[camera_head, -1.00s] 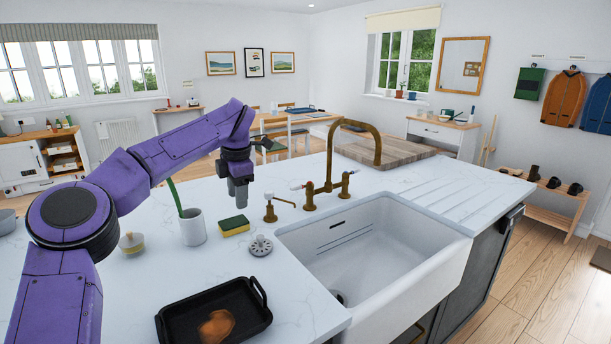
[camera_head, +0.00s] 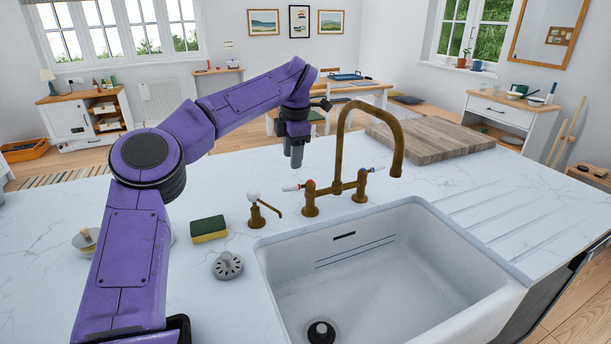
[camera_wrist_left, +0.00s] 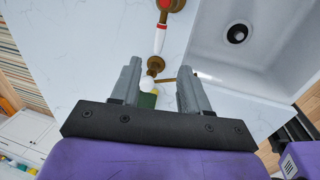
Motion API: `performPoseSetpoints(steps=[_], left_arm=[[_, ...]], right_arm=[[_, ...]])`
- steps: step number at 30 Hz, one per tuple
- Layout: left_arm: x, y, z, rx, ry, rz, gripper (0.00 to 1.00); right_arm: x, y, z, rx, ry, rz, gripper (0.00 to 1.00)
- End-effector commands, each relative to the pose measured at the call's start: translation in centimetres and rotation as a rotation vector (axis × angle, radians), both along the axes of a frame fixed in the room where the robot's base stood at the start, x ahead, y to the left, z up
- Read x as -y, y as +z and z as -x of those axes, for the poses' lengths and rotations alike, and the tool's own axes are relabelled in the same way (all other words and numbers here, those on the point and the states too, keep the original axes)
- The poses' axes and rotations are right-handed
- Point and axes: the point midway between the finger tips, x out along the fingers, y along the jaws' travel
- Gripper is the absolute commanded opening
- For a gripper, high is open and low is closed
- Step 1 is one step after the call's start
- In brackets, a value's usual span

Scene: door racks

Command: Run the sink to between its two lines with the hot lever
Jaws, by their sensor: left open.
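The white sink (camera_head: 490,290) is set in the counter, with two dark lines (camera_head: 355,252) on its inner back wall. No water shows in it. A dark drain (camera_head: 321,332) is at its bottom; I cannot tell if it is plugged. Behind it stands a brass tap (camera_head: 340,185). Its left lever (camera_head: 291,188) is white with red, and it also shows in the left wrist view (camera_wrist_left: 160,40). The right lever (camera_head: 371,170) has a blue mark. My left gripper (camera_head: 293,160) points down, open and empty, behind and above the red-marked lever, apart from it. My right gripper is out of view.
A small brass pump with a white knob (camera_head: 254,198), a yellow-green sponge (camera_head: 208,229) and a grey slotted disc (camera_head: 227,265) lie left of the sink. A wooden board (camera_head: 430,140) is at the back right. The ribbed drainer at right is clear.

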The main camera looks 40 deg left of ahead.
Motion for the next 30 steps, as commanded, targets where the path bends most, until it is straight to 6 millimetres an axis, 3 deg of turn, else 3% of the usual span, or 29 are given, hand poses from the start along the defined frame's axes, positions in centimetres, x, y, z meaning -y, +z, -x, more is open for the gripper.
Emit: performPoseSetpoints(steps=[7, 19, 30], left_arm=[[-0.3, -1.4, -0.1, -0.003, -0.001, 0.001, 0.45], [-1.6, -9.2, -0.8, -0.002, -0.001, 0.001, 0.45], [-1.8, -10.4, -0.9, 0.001, 0.000, 0.000, 0.45]], right_arm=[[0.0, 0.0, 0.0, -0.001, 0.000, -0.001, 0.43], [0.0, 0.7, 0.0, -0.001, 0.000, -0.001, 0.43], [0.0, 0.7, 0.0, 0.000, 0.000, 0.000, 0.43]])
